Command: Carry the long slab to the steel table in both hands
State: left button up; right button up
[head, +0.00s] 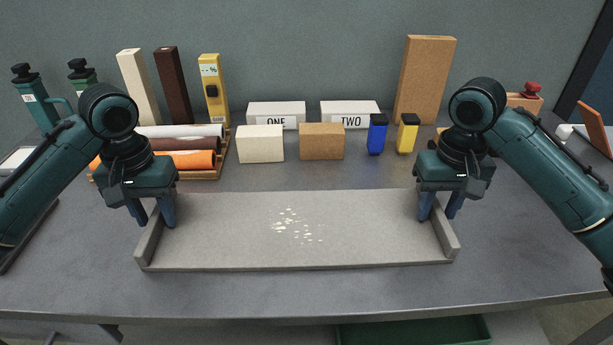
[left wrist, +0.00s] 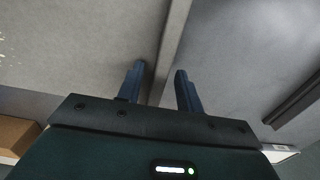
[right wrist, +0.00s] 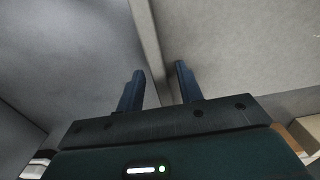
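The long slab (head: 360,232) is a grey, flat piece with a raised lip at each short end. It lies level along the front of a dark grey, metal-looking table (head: 520,240). My left gripper (head: 155,226) points down at the slab's left lip, one finger on each side. In the left wrist view the lip (left wrist: 174,55) runs between the parted fingers, with gaps showing. My right gripper (head: 437,219) is likewise astride the right lip. The right wrist view shows that lip (right wrist: 149,45) between parted fingers. Whether any finger touches is unclear.
Behind the slab stand a cream block (head: 260,144), a brown block (head: 321,141), blue (head: 377,135) and yellow (head: 407,134) small containers, and boxes labelled ONE (head: 276,115) and TWO (head: 349,114). A rack of rolls (head: 205,160) sits behind my left gripper. The front strip is clear.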

jog(key=shift+r, duration=0.5)
pick_arm(q)
notch_tip(320, 180, up, 12)
pick_arm(e)
notch_tip(320, 180, up, 11)
dwell(0.6)
